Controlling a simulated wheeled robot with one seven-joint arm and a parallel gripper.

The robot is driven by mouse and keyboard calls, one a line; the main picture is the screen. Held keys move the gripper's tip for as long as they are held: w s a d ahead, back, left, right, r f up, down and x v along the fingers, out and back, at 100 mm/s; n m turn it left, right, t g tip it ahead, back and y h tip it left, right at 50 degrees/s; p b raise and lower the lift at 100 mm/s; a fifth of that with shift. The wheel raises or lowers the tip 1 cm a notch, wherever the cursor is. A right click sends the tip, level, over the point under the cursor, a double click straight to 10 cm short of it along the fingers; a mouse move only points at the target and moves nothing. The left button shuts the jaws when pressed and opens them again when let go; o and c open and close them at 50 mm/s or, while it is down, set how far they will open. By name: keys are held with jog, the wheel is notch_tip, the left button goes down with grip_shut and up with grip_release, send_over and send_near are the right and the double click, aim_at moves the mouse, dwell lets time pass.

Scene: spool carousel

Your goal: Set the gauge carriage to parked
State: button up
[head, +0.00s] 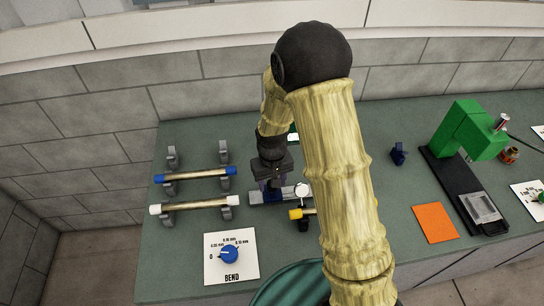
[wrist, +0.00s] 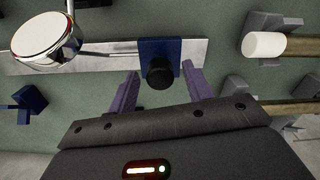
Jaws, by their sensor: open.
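The gauge carriage (wrist: 160,50) is a dark blue block with a black round knob (wrist: 160,74), sitting across a pale metal rail (wrist: 105,58) in the wrist view. A thin rod runs from its left side toward a round white-faced dial gauge (wrist: 43,36). My gripper (wrist: 160,70) is open, its two purple fingers apart on either side of the knob; I cannot tell whether they touch it. In the head view my gripper (head: 271,186) is low over the rail (head: 286,194), left of the dial (head: 302,189), and largely hides the carriage. No parked mark is visible.
Left of my gripper, a blue-ended rod (head: 196,174) and a white-ended rod (head: 194,204) rest on grey holders. A BEND dial card (head: 232,272) lies in front. To the right are an orange square (head: 435,223) and a green press (head: 466,130). My arm hides the bench's middle.

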notch_tip(320, 180, up, 16)
jog(key=b, duration=0.1)
jog(key=shift+b, duration=0.4)
jog(key=shift+f, duration=0.1)
jog(key=s+d+f+m+t, duration=0.2)
jog(key=s+d+f+m, duration=0.1)
jog(key=s+d, duration=0.8)
jog(key=shift+s+d+f+t, duration=0.2)
jog(key=shift+s+d+t, duration=0.1)
